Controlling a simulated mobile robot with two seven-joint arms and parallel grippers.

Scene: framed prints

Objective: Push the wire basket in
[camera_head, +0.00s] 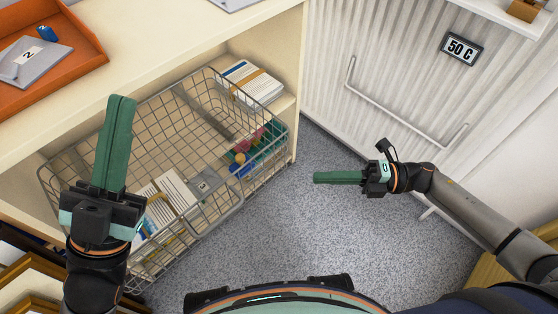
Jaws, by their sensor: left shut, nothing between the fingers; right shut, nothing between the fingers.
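The wire basket (222,212) is a grey mesh basket that sits in a low opening of the cream cabinet, with its front sticking out over the floor. Inside it are stacks of paper, a grey card and some small colourful items. My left gripper (121,100) is shut and empty. In the picture it covers the basket's left part; I cannot tell whether it touches the wire. My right gripper (316,178) is shut and empty, over the floor to the right of the basket and apart from it.
The cabinet top (170,45) carries an orange tray (85,62) at the left. A ribbed white panel with a long handle (405,115) and a "50 C" sign (461,48) stands at right. Frames (30,285) lean at lower left. The grey floor (300,225) in front is clear.

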